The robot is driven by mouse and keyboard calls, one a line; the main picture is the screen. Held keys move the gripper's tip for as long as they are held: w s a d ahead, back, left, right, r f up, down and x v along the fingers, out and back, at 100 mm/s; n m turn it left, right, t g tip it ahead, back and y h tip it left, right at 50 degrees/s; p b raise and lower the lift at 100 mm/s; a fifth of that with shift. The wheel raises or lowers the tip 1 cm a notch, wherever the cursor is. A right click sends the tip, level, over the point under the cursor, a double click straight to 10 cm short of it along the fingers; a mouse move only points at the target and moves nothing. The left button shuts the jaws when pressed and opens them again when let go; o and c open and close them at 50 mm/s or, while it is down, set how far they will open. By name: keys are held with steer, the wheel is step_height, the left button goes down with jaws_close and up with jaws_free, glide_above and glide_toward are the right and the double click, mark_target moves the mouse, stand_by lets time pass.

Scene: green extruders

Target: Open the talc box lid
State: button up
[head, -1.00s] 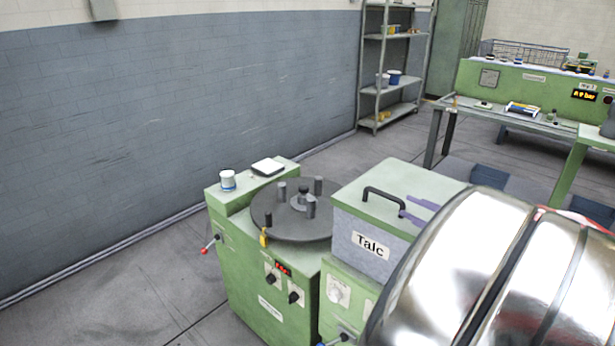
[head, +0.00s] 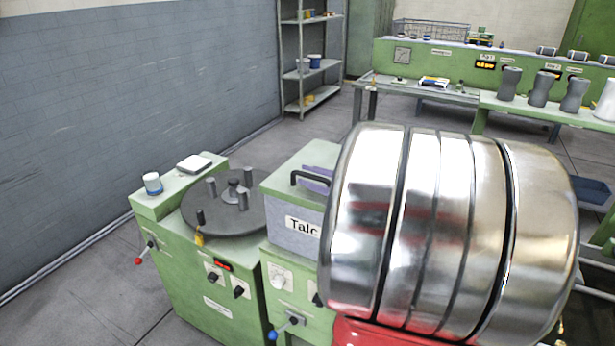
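The talc box (head: 292,238) is a grey-violet box with a "Talc" label and a green lid (head: 283,172). The lid lies flat and shut on it. A black bar handle (head: 308,174) stands on the lid. Two purple fingers of my gripper (head: 316,179) show beside and behind the handle, slightly apart. They look open, and I cannot tell whether they touch the handle. The rest of my gripper and the right side of the box are hidden behind my large shiny metal arm.
A blue-tipped lever (head: 280,330) sticks out below the box. Shelves and a long green bench stand behind, with open floor between.

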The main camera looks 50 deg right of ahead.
steer(key=shift+c, duration=0.5)
jaws_close()
steer(key=shift+f, duration=0.1)
